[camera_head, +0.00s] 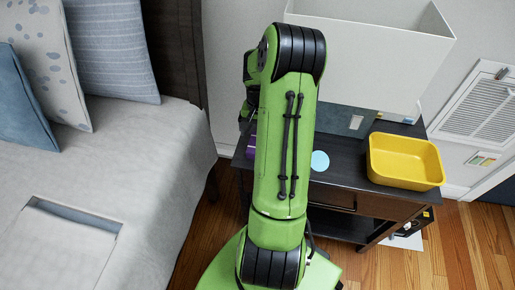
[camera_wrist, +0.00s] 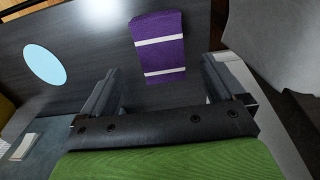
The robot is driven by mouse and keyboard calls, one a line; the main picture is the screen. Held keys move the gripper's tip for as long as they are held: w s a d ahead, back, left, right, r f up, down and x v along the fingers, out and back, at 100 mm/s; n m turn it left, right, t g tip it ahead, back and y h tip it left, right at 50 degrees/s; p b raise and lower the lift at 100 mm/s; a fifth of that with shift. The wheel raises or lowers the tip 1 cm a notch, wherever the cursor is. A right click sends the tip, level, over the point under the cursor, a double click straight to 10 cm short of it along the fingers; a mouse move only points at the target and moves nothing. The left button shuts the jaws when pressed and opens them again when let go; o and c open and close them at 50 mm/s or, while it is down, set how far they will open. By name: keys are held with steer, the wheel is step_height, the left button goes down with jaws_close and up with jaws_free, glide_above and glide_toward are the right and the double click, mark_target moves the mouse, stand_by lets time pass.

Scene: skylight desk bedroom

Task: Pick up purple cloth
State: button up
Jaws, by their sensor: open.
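The purple cloth (camera_wrist: 158,45) has two white stripes and lies on the dark nightstand top (camera_wrist: 100,40) in the wrist view. In the head view only a small purple part of it (camera_head: 251,146) shows beside my green arm; the rest is hidden. My gripper (camera_wrist: 158,85) is open and empty in the wrist view. Its two fingers point toward the cloth, one to each side of the cloth's near end. I cannot tell the exact height of the fingers above the top. In the head view my gripper is hidden behind my arm.
A light blue disc (camera_head: 320,161) lies on the nightstand, also in the wrist view (camera_wrist: 44,65). A yellow bin (camera_head: 405,180) stands at its right end. The bed (camera_head: 150,150) is on the left, with a narrow floor gap between.

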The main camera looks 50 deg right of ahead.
steer(key=f+b, duration=0.2)
steer(key=f, duration=0.3)
steer(key=shift+a+f, duration=0.15)
steer(key=shift+a, duration=0.05)
steer(key=c, duration=1.1)
